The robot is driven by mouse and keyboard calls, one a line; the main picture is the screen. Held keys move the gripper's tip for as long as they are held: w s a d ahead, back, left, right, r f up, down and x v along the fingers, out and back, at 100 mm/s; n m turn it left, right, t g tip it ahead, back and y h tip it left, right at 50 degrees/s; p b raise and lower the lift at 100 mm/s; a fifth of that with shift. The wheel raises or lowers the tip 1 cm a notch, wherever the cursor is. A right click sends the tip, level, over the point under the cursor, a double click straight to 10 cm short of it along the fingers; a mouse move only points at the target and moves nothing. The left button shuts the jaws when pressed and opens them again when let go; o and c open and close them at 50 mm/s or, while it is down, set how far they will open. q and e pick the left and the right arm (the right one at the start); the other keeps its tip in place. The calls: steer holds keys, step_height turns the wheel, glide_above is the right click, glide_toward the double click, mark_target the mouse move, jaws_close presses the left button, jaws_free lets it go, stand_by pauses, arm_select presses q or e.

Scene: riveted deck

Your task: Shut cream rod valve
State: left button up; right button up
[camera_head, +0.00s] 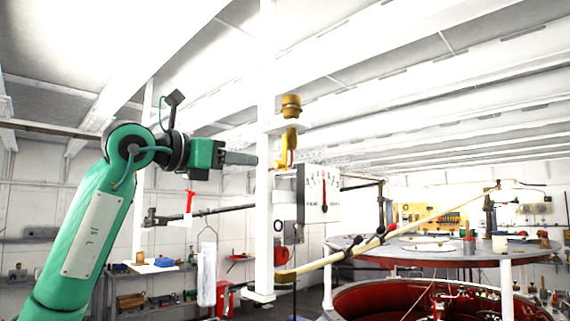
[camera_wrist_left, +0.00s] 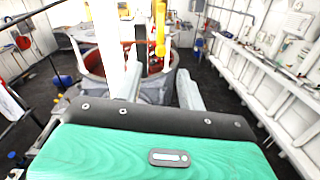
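A long cream rod (camera_head: 335,258) slants up to the right, from beside the white post to above the round table. It looks like the cream rod valve's handle, but I cannot tell its valve body or how far it is turned. My left gripper (camera_head: 256,160) is left of the white post, well above the rod's near end, and apart from it. In the left wrist view its two fingers (camera_wrist_left: 155,90) are spread with nothing between them. A yellow brass fitting (camera_head: 289,135) is just beyond the fingertips; it also shows in the left wrist view (camera_wrist_left: 160,28). My right gripper is not in view.
The white post (camera_head: 265,215) stands close in front of my left fingers. A dial gauge (camera_head: 322,190) hangs right of it. A dark bar with a red handle (camera_head: 190,201) lies below my left gripper. A red-lined tank (camera_head: 385,298) and round table (camera_head: 465,254) are at right.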

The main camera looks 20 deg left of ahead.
mark_target(275, 164)
arm_select(q)
steer(key=p+x, duration=0.4)
steer(key=x, duration=0.7)
steer(key=shift+d+r, duration=0.1)
steer(key=shift+w+d, duration=0.2)
steer(key=shift+w, duration=0.25)
jaws_close()
